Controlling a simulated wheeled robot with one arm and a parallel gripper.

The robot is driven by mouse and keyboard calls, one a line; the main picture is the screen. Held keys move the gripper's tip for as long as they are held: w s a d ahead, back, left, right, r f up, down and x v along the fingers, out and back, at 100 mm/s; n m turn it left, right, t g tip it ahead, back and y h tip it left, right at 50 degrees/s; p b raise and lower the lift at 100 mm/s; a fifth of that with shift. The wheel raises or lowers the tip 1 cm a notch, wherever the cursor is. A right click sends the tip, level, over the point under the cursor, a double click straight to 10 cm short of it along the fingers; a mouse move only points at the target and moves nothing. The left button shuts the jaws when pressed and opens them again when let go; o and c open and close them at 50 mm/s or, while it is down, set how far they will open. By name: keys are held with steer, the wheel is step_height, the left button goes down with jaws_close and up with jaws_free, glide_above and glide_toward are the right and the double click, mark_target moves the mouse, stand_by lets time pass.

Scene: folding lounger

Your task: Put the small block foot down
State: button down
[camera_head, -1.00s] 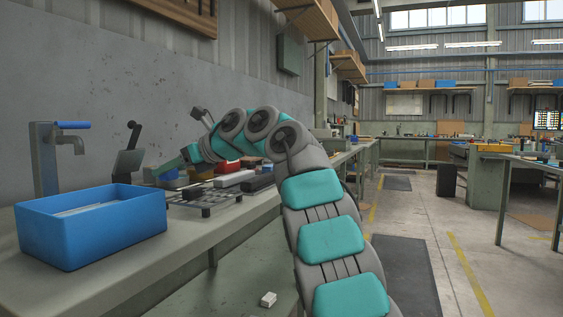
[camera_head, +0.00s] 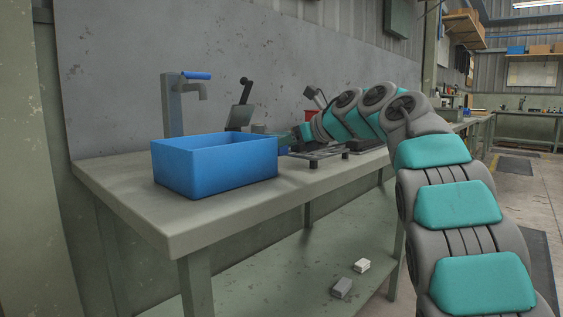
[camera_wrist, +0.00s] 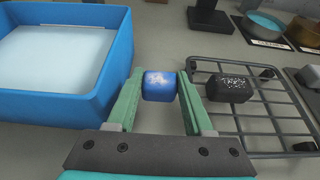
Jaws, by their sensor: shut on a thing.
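My gripper (camera_wrist: 159,88) is shut on a small blue block (camera_wrist: 159,86) with rounded edges and a pale mottled top, which I take to be the small block foot. The block sits between the green fingertips in the wrist view. To its left is the blue bin (camera_wrist: 121,47), and to its right the wire rack (camera_wrist: 275,115) with a black speckled piece (camera_wrist: 229,88) on it. In the head view my gripper (camera_head: 287,141) is just right of the blue bin (camera_head: 215,168), above the bench; the held block is hard to make out there.
The grey bench (camera_head: 190,222) has bare room in front of the bin. A tap (camera_head: 178,105) stands behind it. A white block (camera_head: 361,265) and a grey block (camera_head: 341,288) lie on the lower shelf.

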steer(key=shift+f+b, duration=0.45)
steer(key=shift+f, duration=1.2)
steer(key=c, duration=0.6)
jaws_free()
steer(key=shift+r, duration=0.1)
steer(key=v, duration=1.2)
